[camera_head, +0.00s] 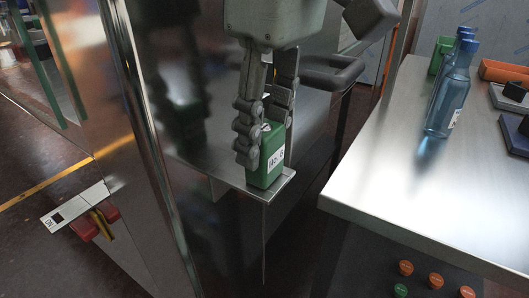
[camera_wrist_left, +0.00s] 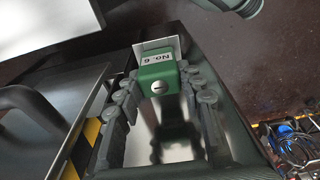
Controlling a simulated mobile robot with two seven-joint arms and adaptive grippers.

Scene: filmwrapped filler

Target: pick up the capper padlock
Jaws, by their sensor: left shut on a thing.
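A green padlock (camera_head: 268,158) with a white "No. 6" label stands upright on a small metal ledge (camera_head: 284,180), and I take it as the capper padlock. My left gripper (camera_head: 262,135) comes down from above and is shut on it, with one finger on each side. In the left wrist view the padlock (camera_wrist_left: 159,78) sits between the fingertips (camera_wrist_left: 158,88), its keyhole face showing. No shackle can be made out. My right gripper is not in view.
At right, a steel table (camera_head: 420,185) carries blue bottles (camera_head: 449,92) and dark blocks. Coloured buttons (camera_head: 406,267) sit below its front edge. A shiny steel post (camera_head: 140,120) stands left of the ledge. Red padlocks (camera_head: 84,228) hang by a labelled plate at lower left.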

